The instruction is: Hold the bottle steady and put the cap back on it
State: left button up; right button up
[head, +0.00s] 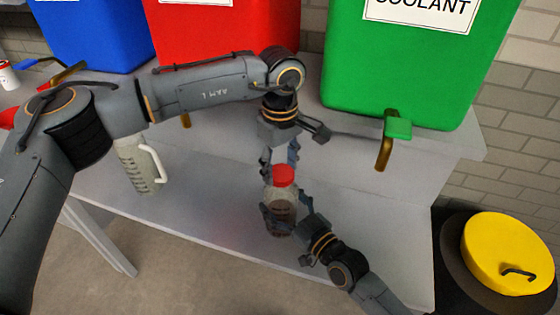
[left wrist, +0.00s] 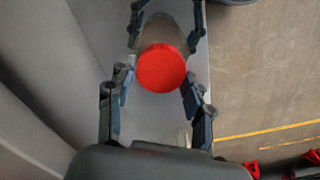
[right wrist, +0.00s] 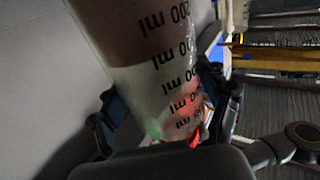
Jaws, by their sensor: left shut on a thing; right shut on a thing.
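The clear bottle (head: 281,214) stands upright near the front edge of the grey bench, with dark contents showing in its lower part. My right gripper (head: 286,208) is shut on its body from the front right. The bottle and its ml marks (right wrist: 150,65) fill the space between the fingers in the right wrist view. The red cap (head: 284,177) is at the bottle's top, in line with it; I cannot tell whether it is seated. My left gripper (head: 280,164) is shut on the cap from above. The cap (left wrist: 162,68) also shows between its fingers in the left wrist view.
A white marked jug (head: 138,168) stands on the bench to the left. Blue, red and green (head: 415,60) containers stand on the raised shelf behind; the green one's tap (head: 396,130) juts forward. A yellow-lidded drum (head: 508,253) is at the right. The bench beside the bottle is clear.

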pick_arm(q)
jog(key=shift+f, duration=0.55)
dwell(0.4)
pick_arm(e)
grip_shut()
pick_arm(q)
jog(key=m, duration=0.4)
jog(key=shift+m, duration=0.4)
jog(key=m, duration=0.4)
jog(key=shift+d, duration=0.1)
jog(key=m, duration=0.4)
jog(key=shift+m, duration=0.3)
jog(key=m, duration=0.3)
jog(key=shift+d+m, duration=0.1)
jog(key=shift+m, duration=0.2)
jog(key=o, duration=0.7)
